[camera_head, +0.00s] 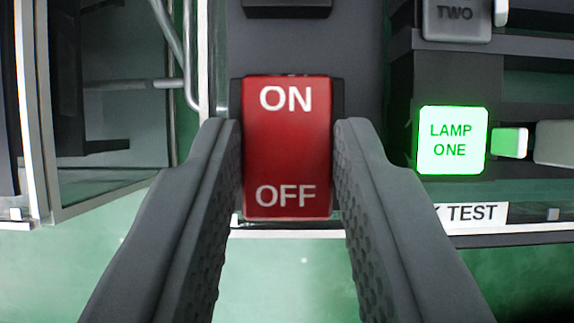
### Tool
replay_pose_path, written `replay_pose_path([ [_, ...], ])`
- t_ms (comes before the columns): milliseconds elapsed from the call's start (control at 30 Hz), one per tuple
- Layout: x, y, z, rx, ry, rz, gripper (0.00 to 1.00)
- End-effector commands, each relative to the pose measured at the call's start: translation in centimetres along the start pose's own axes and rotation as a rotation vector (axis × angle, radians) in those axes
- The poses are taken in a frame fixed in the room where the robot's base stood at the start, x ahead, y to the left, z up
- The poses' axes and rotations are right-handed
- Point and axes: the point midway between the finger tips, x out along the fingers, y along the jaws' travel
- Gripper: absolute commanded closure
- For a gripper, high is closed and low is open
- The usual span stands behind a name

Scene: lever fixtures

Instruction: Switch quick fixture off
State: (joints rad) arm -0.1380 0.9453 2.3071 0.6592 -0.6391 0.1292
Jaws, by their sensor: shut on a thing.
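A red rocker switch (288,147) marked ON at the top and OFF at the bottom sits on a grey panel in the middle of the camera_head view. My gripper (288,150) has one finger on each side of the switch, and its fingertips press against the left and right sides. Parts of the switch's dark housing show beside its upper half. To the right, a square lamp labelled LAMP ONE (452,140) glows green.
A dark button marked TWO (456,18) is at the upper right. A white label ending in TEST (474,214) lies below the lamp. A framed glass door (110,120) stands at the left. The green floor (280,280) shows below the panel.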

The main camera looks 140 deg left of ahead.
Motion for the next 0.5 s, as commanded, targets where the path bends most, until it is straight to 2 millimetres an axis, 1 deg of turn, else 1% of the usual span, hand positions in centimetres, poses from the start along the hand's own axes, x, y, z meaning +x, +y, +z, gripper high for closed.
replay_pose_path([
  [33,-0.03,-0.03,0.29,-0.004,0.03,0.0,0.95],
  [300,0.0,-0.03,0.75,-0.004,0.206,0.0,0.95],
  [500,0.04,-0.01,0.92,-0.002,0.294,0.0,0.95],
])
